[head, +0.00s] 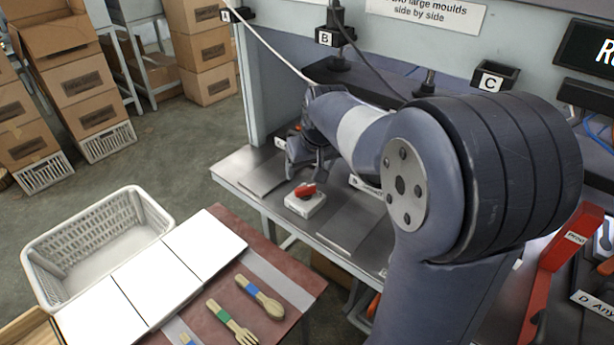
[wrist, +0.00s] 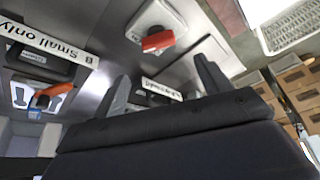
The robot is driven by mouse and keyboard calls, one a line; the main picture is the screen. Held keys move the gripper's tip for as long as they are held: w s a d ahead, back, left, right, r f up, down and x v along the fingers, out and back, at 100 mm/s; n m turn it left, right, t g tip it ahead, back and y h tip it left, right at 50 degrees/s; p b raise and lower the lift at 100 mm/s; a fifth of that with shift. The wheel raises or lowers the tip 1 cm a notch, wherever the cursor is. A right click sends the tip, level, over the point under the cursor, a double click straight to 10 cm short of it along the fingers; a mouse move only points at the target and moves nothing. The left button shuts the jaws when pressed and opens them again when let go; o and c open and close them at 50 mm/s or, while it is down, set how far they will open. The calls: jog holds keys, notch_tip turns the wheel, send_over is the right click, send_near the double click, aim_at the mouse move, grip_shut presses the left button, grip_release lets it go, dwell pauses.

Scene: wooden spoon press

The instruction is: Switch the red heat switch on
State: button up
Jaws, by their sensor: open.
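A red rocker switch (head: 305,190) on a white base (head: 304,205) sits on the grey press bench. In the wrist view a red switch (wrist: 158,41) on a white base shows beyond my fingertips. A second red-orange switch (wrist: 52,93) shows at the left there, near a "B Small only" label (wrist: 45,42). No heat label is readable on either. My gripper (head: 303,165) is just above and behind the front switch in the head view, apparently not touching it. Its two fingers (wrist: 162,82) are spread with nothing between them. My arm hides part of the bench.
The grey bench (head: 258,170) has flat metal plates on it. Press stations B (head: 325,38) and C (head: 491,80) stand behind. At front left are a white basket (head: 95,230), white panels and wooden cutlery (head: 232,322) on a red-brown table.

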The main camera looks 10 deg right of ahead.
aim_at(305, 187)
jog(key=v, duration=0.2)
jog(key=shift+r, duration=0.3)
jog(key=x, duration=1.1)
jog(key=shift+s, duration=0.15)
